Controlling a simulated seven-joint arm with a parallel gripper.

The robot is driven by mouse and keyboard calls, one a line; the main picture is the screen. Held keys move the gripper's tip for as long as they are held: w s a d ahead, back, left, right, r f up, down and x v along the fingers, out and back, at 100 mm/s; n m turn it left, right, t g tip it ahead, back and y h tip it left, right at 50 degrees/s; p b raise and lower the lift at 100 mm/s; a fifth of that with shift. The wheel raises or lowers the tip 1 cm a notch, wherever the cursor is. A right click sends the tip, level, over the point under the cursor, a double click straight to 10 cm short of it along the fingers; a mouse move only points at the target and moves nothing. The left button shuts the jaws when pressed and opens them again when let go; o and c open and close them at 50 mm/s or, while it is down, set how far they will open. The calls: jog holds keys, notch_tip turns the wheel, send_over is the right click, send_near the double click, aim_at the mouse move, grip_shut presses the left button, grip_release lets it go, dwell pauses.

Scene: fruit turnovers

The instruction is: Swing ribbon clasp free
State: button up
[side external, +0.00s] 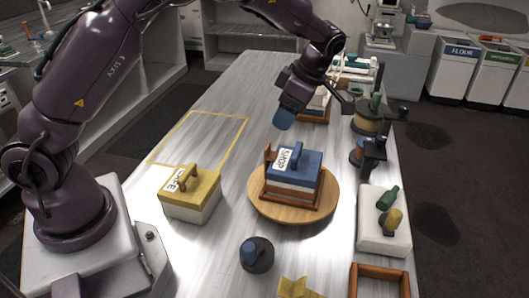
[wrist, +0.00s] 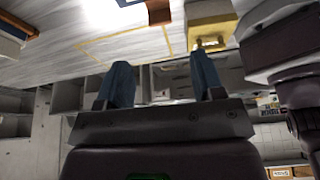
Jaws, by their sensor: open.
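A white box with a blue lid (side external: 293,165) and a SHOP label stands in a brown wooden frame on a round wooden board (side external: 262,208). A blue handle (side external: 296,155) rises from the lid. A small brown upright piece (side external: 270,154) stands at its left edge; it may be the clasp, but I cannot tell. No ribbon is clear. My gripper (side external: 284,120) hangs above and behind the box, apart from it. In the wrist view its two blue fingers (wrist: 163,80) are spread with nothing between them.
A yellow-lidded CAFE box (side external: 191,190) stands to the left; it also shows in the wrist view (wrist: 210,27). A dark knob with a blue top (side external: 256,255) is in front. Stands and a pale block (side external: 383,235) line the right edge. The yellow-outlined area (side external: 205,137) is bare.

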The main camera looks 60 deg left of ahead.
aim_at(268, 146)
jog(key=x, duration=1.3)
jog(key=shift+d, duration=0.1)
grip_shut()
